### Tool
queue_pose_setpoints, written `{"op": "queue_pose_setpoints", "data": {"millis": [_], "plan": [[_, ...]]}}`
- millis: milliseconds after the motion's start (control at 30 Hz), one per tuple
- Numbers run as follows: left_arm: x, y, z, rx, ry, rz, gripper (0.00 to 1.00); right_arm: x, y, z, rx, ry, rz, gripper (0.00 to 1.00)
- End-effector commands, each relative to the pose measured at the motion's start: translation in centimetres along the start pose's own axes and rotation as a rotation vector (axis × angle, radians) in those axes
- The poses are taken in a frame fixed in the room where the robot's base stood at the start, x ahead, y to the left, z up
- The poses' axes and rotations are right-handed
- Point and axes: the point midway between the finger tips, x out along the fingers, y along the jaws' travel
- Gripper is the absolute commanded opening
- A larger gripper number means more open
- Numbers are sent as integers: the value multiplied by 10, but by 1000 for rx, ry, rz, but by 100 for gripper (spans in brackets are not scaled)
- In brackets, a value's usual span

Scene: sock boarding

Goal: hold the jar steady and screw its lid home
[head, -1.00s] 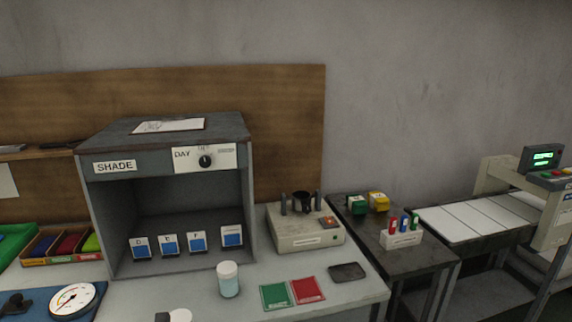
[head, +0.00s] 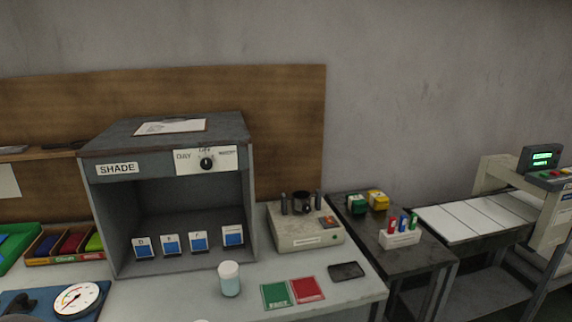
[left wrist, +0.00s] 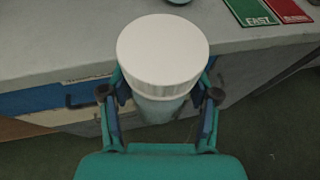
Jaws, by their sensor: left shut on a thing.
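My left gripper (left wrist: 162,88) is shut on a jar (left wrist: 160,108), one finger on each side, in the left wrist view. The jar's wide white ribbed lid (left wrist: 162,48) sits on top and hides most of the body. I cannot tell how tightly the lid is seated. The held jar appears in front of the bench's front edge. In the head view only a sliver of white (head: 202,321), perhaps this lid, shows at the bottom edge. My right gripper is not in view.
Another white-capped jar (head: 229,279) with pale blue contents stands on the bench. Green (head: 276,295) and red (head: 307,289) cards and a dark flat object (head: 346,271) lie right of it. The shade box (head: 170,200) stands behind. A dial gauge (head: 76,299) is at left.

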Motion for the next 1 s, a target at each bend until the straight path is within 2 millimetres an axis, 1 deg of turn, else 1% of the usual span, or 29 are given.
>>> {"op": "queue_pose_setpoints", "data": {"millis": [400,567,667,767,1000], "plan": [[0,-1,0,2,-2,-4,0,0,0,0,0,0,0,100],[-5,-12,-4,22,-1,-50,0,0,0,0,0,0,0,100],[-14,-27,-9,47,0,-113,0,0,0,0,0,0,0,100],[-24,-48,-16,83,1,-200,0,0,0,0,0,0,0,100],[-52,-105,-35,181,1,-438,0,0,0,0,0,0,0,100]]}}
